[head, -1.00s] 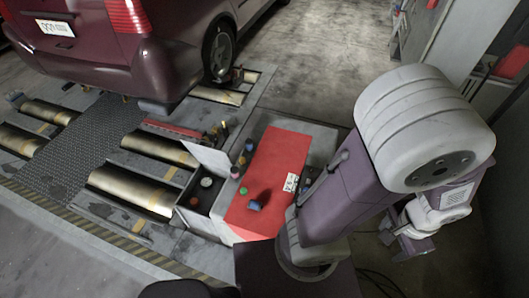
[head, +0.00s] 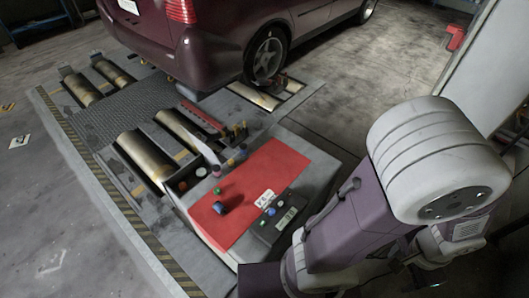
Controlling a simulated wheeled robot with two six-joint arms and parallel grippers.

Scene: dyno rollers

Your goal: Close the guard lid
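The guard lid (head: 203,147) is a thin pale panel. It stands tilted open above the left end of the console, beside the rollers. Below it is an open compartment (head: 186,183) with dark inside and small round parts near its rim. The console has a red top (head: 262,170) with a green button (head: 217,191) and a blue knob (head: 221,208). My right gripper (head: 432,277) is at the lower right, mostly hidden behind my arm and in shadow, far from the lid. Its fingers are too unclear to judge. My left gripper is out of view.
A dark control box (head: 277,215) lies on the console near my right arm. The maroon car (head: 215,40) stands behind the rollers (head: 145,158). Small bottles (head: 228,164) and upright pegs (head: 237,131) are near the lid.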

